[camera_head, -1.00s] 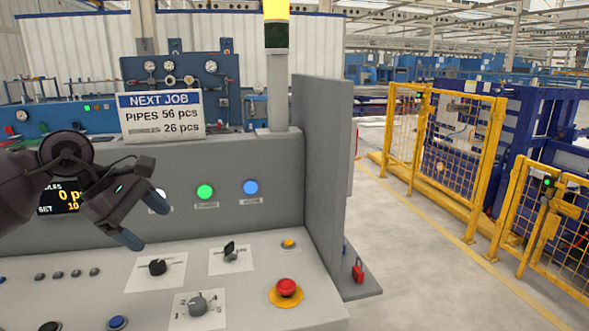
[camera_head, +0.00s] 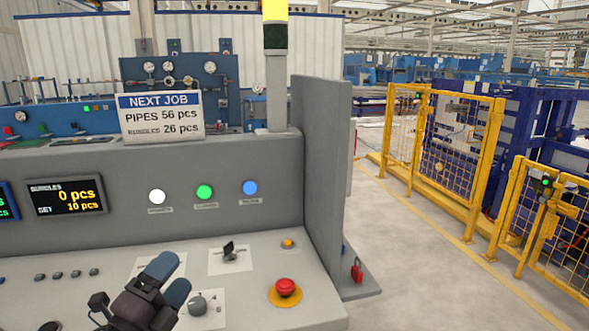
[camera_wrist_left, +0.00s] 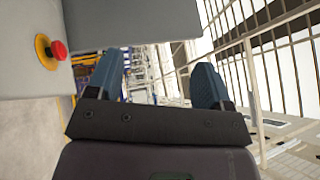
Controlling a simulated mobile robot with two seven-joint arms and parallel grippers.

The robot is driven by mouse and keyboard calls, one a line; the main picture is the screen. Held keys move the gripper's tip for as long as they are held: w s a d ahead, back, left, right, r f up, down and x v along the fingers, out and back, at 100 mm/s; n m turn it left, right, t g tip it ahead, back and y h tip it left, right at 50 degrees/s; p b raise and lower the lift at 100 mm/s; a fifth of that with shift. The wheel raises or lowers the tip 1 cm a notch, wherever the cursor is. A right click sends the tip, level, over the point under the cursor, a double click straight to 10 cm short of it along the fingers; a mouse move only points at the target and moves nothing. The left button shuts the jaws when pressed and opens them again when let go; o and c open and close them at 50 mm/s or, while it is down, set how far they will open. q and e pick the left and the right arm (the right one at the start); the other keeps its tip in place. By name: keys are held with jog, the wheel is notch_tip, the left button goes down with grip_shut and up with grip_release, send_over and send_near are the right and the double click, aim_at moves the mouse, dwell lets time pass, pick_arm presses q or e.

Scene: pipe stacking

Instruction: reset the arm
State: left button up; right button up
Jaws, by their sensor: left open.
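My left gripper (camera_head: 165,280) shows low in the head view, in front of the control desk. Its two blue-tipped fingers point up and to the right. It hides one black knob and part of the numbered knob (camera_head: 198,303). In the left wrist view its fingers (camera_wrist_left: 156,85) stand well apart with nothing between them, so it is open and empty. My right gripper is in neither view.
The grey control desk (camera_head: 245,270) carries a red emergency button (camera_head: 285,287), a black switch (camera_head: 230,252) and white, green and blue lamps. A grey side panel (camera_head: 320,150) rises at its right. Yellow fencing (camera_head: 440,160) stands beyond open floor.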

pick_arm(q)
jog(key=s+a+f+n+g+y, duration=0.3)
jog(key=s+a+f+n+y, duration=0.15)
jog(key=f+n, duration=0.35)
jog(key=s+a+f+n+g+y, duration=0.35)
jog(key=s+f+n+y, duration=0.2)
jog(key=f+n, duration=0.2)
jog(key=s+f+n+g+h, duration=0.1)
jog(key=s+f+n+g, duration=0.35)
jog(key=s, duration=0.45)
jog(key=s+f+n+g, duration=0.4)
jog(key=s+f+g, duration=0.15)
jog(key=s, duration=0.35)
jog(key=w+f+t+b, duration=0.1)
jog(key=w+f+t, duration=0.2)
jog(key=f, duration=0.3)
jog(key=w+d+f+m+t+b, duration=0.1)
jog(key=w+f+t+b, duration=0.1)
jog(key=w+f+t, duration=0.2)
jog(key=shift+w+d+f+t+h, duration=0.15)
jog(key=shift+f+t+h, duration=0.3)
jog(key=shift+f, duration=0.5)
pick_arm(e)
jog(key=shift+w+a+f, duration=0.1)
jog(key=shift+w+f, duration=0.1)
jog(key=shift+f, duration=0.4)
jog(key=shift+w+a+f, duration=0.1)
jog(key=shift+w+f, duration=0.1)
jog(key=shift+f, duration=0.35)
